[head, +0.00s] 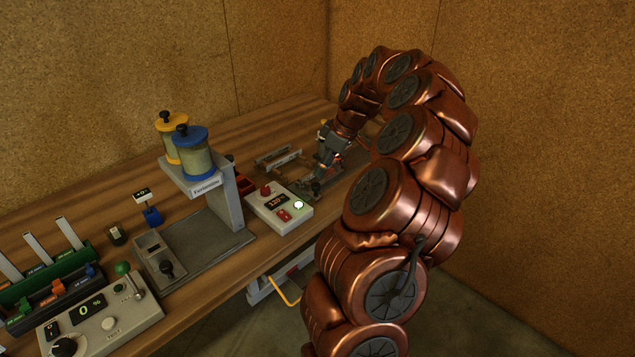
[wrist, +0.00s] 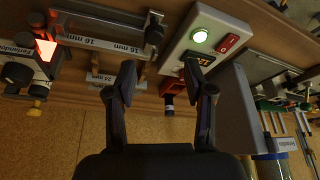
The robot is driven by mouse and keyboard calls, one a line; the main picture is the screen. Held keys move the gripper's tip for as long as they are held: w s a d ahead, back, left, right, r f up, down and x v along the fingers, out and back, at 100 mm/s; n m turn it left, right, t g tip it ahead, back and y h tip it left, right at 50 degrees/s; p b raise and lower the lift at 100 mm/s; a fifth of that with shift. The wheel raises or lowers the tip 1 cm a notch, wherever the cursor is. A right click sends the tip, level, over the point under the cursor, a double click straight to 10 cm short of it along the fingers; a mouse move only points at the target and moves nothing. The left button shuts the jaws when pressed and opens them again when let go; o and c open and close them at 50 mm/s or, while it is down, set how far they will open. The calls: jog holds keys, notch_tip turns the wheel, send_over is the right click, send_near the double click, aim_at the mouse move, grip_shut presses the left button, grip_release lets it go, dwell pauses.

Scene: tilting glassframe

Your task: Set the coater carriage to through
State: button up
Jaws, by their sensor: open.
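My gripper (head: 328,158) is open and empty above the back right of the bench. In the wrist view my gripper (wrist: 160,80) shows two dark fingers spread apart with nothing between the tips. Below it in the head view is a low grey fixture (head: 322,189) with dark fittings, partly hidden by my arm. In the wrist view, bars marked 16 mm (wrist: 97,45) and a strip marked 24 mm (wrist: 105,80) lie beyond the left finger.
A white control box (head: 279,209) with a lit button and red knob stands left of my gripper. A small grey rack (head: 278,158) is behind it. A stand (head: 218,195) holding yellow and blue canisters is further left. Cork-like walls close the back and right.

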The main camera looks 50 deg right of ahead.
aim_at(316, 185)
jog(key=x, duration=0.2)
jog(key=p+x, duration=0.1)
jog(key=x, duration=0.2)
jog(key=d+p+x, duration=0.1)
jog(key=x, duration=0.2)
jog(key=shift+s+f, duration=0.1)
jog(key=shift+s, duration=0.1)
grip_shut()
dwell(0.4)
